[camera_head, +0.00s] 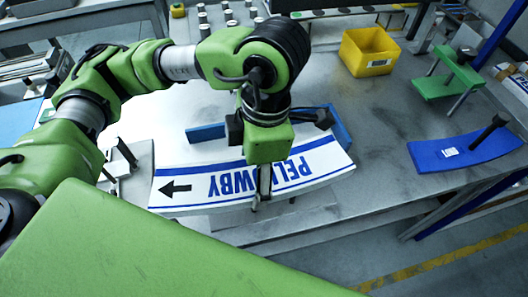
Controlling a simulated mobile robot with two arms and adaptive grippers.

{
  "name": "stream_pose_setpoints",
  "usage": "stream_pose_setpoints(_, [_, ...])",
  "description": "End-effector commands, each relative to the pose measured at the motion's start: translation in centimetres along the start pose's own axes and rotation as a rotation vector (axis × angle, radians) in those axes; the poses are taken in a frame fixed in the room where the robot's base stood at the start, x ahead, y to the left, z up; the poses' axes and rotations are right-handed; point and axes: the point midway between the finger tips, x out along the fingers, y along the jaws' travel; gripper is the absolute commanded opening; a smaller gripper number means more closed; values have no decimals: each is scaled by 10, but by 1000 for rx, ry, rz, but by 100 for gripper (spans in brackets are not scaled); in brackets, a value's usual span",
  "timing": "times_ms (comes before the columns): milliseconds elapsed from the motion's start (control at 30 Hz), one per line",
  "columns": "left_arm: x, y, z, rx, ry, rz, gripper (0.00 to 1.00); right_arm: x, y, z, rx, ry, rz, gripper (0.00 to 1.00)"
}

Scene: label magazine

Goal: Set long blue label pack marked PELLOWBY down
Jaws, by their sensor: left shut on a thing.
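The long label pack (218,187) is a curved white strip with blue stripes along its edges, a black arrow pointing left and PELLOWBY in blue, upside down in this view. My left gripper (263,190) comes down over its middle and is shut on it, hiding some letters. The pack lies across the front part of the metal table, with blue pieces (341,128) showing just behind it. I cannot tell whether it touches what is under it. My right gripper is not in view.
A yellow bin (369,51) stands at the back. A green stand (449,80) and a curved blue plate with a black handle (464,152) are at the right. Several small cylinders stand at the back. The metal table (373,115) is bare between bin and blue plate.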

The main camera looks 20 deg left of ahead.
Motion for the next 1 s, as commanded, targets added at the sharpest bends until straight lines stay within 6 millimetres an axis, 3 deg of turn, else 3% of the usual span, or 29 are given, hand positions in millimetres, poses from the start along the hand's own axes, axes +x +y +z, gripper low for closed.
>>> stream_pose_setpoints(267, [-4, -7, -5, 4, -1, 2, 21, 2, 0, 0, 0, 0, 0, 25])
stream_pose_setpoints(467, [-4, -1, -4, 119, -1, 17, 21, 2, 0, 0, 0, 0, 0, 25])
stream_pose_setpoints(1000, [-8, 40, 0, 907, 0, 113, 21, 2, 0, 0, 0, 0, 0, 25])
